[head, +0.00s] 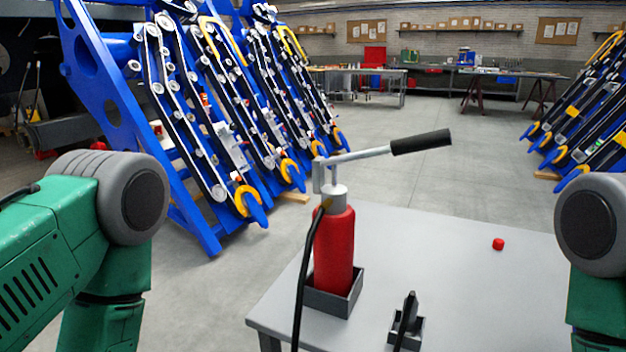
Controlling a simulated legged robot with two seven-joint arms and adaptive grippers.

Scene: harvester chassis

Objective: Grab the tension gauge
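A small black upright device (408,314) stands in a small grey holder (419,336) at the front of the grey table (440,270). It may be the tension gauge, but it is too small to tell for sure. My green and grey arms show at the left and right edges of the head view. Both grippers are out of view below, so their distance from the device cannot be seen.
A red cylinder (334,250) with a lever handle (420,142) and black hose stands in a grey tray (318,299) left of the device. A small red cap (498,244) lies farther back. The table's right middle is clear. Blue harvester chassis (200,110) stand beyond.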

